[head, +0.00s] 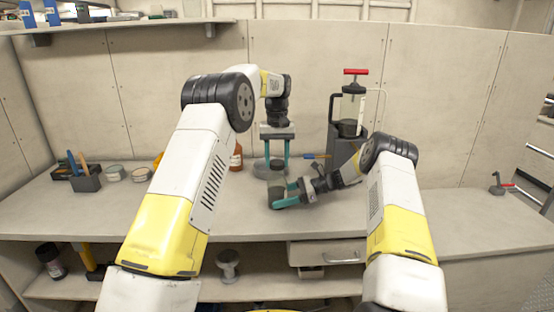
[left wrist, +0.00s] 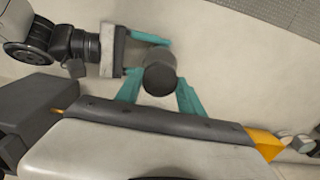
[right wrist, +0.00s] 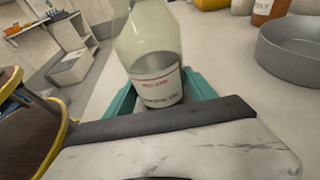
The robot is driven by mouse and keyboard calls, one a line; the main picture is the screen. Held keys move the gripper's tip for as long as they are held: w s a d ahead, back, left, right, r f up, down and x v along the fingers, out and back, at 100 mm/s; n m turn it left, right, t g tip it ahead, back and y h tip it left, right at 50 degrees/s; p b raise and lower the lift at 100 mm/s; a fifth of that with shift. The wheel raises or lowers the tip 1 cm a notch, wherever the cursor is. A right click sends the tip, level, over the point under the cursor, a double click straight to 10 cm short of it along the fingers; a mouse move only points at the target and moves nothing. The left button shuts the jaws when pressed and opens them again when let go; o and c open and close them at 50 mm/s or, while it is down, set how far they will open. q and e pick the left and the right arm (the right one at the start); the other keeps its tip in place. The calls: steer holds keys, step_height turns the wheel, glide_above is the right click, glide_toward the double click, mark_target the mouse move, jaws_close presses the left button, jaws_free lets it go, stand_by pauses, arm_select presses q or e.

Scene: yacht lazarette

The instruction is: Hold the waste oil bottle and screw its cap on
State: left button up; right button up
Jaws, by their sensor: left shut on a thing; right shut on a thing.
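The waste oil bottle (head: 277,191) stands upright over the bench, pale and translucent with a red-lettered label in the right wrist view (right wrist: 152,60). My right gripper (head: 283,196) is shut on it from the right, low on its body. My left gripper (head: 277,163) points down from above, shut on the dark cap (left wrist: 160,79). In the left wrist view the cap's round top lies between the teal fingertips. The cap is directly over the bottle's neck; whether the threads are engaged cannot be told, as the fingers and cap hide the neck.
A grey round pan (right wrist: 305,52) lies behind the bottle. A brown-orange bottle (head: 237,157) stands left of the pan. A hand pump with a red handle (head: 349,112) stands behind my right arm. Tins (head: 115,173) and a tool holder (head: 86,180) are at the left. The bench's right side is mostly clear.

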arm_select(q)
steer(key=shift+f, duration=0.8)
stand_by(0.4)
arm_select(e)
steer(key=o, duration=0.4)
jaws_close()
arm_select(q)
steer(key=shift+m, duration=0.3)
